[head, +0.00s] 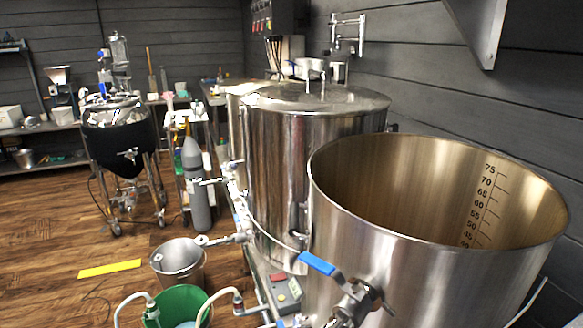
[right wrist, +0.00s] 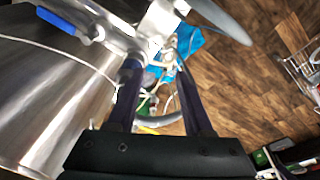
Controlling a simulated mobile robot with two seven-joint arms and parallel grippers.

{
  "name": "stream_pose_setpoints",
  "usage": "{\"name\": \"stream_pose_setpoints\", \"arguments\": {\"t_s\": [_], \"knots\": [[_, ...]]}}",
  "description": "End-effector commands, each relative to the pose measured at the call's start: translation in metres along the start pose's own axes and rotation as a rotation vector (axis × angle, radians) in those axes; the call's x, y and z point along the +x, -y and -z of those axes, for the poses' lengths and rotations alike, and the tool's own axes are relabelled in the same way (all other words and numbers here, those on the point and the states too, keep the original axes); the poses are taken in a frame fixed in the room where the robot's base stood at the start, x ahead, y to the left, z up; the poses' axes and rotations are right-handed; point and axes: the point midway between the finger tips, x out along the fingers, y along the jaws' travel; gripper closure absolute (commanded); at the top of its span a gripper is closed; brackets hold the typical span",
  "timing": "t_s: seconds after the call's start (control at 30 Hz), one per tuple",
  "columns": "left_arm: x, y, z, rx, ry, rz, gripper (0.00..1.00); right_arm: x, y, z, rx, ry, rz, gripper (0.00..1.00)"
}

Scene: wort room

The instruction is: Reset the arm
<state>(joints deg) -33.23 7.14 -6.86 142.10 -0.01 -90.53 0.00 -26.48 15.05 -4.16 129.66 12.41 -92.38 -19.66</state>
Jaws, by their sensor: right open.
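My right gripper (right wrist: 157,70) shows in the right wrist view with its two dark fingers apart. Nothing is held between them. Beyond the fingers are a metal valve, hoses and a blue item (right wrist: 190,42). A large steel kettle (right wrist: 45,95) fills the left side of that view, with a blue valve handle (right wrist: 57,21) near its top. How far the fingers are from the valve and hoses is hard to tell. Neither of my arms shows in the head view.
In the head view, an open kettle (head: 345,225) with a blue-handled valve (head: 318,263) stands at right, beside a lidded kettle (head: 310,130). A steel bucket (head: 178,262) and green bucket (head: 180,302) stand on the floor.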

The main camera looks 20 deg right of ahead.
Motion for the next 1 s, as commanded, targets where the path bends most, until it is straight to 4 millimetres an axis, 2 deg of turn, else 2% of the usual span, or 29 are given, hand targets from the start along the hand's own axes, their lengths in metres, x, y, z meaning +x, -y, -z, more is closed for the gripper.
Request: {"name": "stream_pose_setpoints", "arguments": {"t_s": [0.03, 0.17, 0.2, 0.47, 0.8, 1.0], "knots": [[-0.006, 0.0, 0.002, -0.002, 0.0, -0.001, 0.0, -0.015, 0.01, 0.007, 0.101, -0.041, -0.018, 0.49], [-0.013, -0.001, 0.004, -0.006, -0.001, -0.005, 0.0, -0.055, 0.02, 0.022, 0.419, -0.155, -0.079, 0.49], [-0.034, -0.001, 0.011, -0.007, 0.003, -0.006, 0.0, -0.076, 0.016, 0.025, 0.405, -0.147, -0.084, 0.49], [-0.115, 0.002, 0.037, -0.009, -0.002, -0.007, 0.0, -0.157, 0.011, 0.037, 0.395, -0.143, -0.085, 0.49], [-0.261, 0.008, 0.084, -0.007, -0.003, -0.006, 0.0, -0.308, 0.005, 0.06, 0.393, -0.142, -0.085, 0.49], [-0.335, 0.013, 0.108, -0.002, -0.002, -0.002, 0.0, -0.385, 0.001, 0.072, 0.392, -0.142, -0.084, 0.49]]}}
